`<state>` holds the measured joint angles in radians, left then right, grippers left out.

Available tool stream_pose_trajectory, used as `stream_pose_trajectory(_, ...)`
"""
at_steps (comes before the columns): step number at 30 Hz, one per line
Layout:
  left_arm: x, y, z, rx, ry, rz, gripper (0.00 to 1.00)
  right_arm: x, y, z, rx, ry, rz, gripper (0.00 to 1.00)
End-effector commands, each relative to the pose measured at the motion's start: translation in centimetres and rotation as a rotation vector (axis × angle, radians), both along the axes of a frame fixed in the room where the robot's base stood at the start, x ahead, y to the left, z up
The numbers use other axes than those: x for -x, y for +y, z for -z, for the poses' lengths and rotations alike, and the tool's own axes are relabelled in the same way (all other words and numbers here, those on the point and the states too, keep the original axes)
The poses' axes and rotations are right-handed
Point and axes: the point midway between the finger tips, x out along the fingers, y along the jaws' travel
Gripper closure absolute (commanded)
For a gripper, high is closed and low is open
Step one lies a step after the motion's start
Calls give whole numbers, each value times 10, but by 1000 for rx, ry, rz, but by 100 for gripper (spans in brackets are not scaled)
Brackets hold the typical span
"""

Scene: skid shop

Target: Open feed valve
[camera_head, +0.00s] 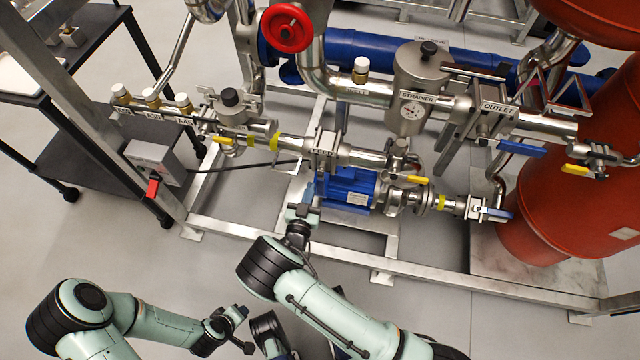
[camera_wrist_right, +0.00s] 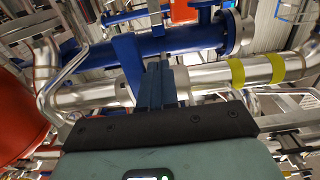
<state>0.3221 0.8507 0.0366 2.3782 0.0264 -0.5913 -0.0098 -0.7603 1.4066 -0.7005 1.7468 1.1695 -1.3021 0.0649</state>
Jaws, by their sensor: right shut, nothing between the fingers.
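The feed valve (camera_head: 325,148) is a metal valve on the horizontal pipe in the head view, its small label hard to read. A blue bar, seemingly its lever (camera_head: 309,190), points down toward the front, close to my right gripper (camera_head: 301,213). In the right wrist view the blue lever (camera_wrist_right: 129,62) stands just left of the dark blue fingers (camera_wrist_right: 157,85). These fingers are shut with nothing between them; whether they touch the lever cannot be told. My left gripper (camera_head: 242,328) is low in the head view, away from the pipes; its finger opening is unclear.
A blue pump motor (camera_head: 347,188) sits right behind my right gripper. Other valves have yellow (camera_head: 223,141) and blue (camera_head: 497,213) levers. A grey box with a red switch (camera_head: 153,187) stands left. The steel skid rail (camera_head: 420,268) crosses in front.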

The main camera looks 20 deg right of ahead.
Motion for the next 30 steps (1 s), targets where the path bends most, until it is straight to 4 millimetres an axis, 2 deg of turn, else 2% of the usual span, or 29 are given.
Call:
stream_pose_trajectory(4,0,0,-4,1,-1,0,57,4,-7,-1,1,2,1,100)
stream_pose_trajectory(14,0,0,-5,1,-1,0,57,6,-9,0,2,0,3,100)
stream_pose_trajectory(24,0,0,-14,0,-5,0,57,19,-29,1,2,2,4,100)
stream_pose_trajectory(30,0,0,-14,0,-5,0,57,20,-30,2,1,1,2,100)
